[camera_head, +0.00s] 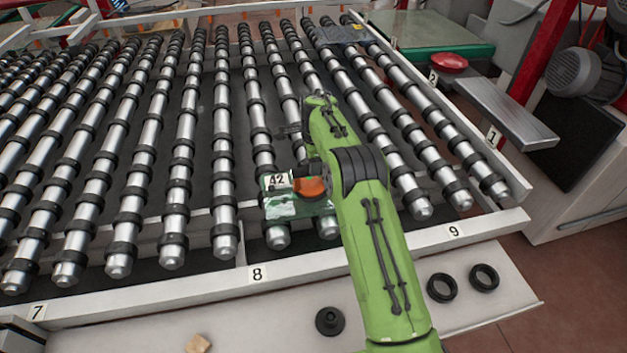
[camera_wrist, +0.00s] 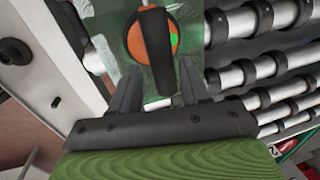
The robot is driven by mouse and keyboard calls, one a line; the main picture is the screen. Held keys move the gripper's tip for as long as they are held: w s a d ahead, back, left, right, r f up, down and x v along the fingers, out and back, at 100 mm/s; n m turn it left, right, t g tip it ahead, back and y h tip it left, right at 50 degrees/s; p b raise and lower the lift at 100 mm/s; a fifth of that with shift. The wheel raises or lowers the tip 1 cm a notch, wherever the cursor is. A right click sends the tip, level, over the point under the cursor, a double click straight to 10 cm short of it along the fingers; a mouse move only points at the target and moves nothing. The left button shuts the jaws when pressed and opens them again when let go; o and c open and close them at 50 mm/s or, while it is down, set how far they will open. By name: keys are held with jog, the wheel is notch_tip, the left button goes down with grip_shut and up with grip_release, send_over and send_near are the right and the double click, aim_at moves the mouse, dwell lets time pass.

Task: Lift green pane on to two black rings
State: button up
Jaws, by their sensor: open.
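The green pane (camera_head: 283,209) lies on the near ends of the rollers. An orange suction cup (camera_head: 312,188) with a black handle sits on it. In the wrist view the pane (camera_wrist: 140,25) shows under the orange cup (camera_wrist: 172,35) and its black handle (camera_wrist: 156,45). My gripper (camera_wrist: 158,70) is open, one finger on each side of the handle's lower end. I cannot tell whether either finger touches it. In the head view my green arm hides most of the gripper. Two black rings, one (camera_head: 441,287) and another (camera_head: 484,277), lie apart on the white front ledge.
The white ledge (camera_head: 513,296) runs along the front below the numbered rail (camera_head: 200,294). A black round part (camera_head: 329,321) and a small wooden block (camera_head: 198,344) are on it. A grey metal bar (camera_head: 505,112) and red button (camera_head: 449,62) stand at the right.

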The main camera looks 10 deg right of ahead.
aim_at(311, 179)
jog(key=shift+w+d+f, duration=0.15)
jog(key=shift+w+f, duration=0.1)
jog(key=shift+f, duration=0.45)
jog(key=f, duration=0.3)
jog(key=w+f+p, duration=0.1)
jog(key=shift+a+f, duration=0.25)
jog(key=shift+f, duration=0.15)
jog(key=shift+w+f, duration=0.1)
jog(key=shift+f, duration=0.25)
jog(key=shift+c, duration=1)
grip_shut()
jog(key=shift+r, duration=0.2)
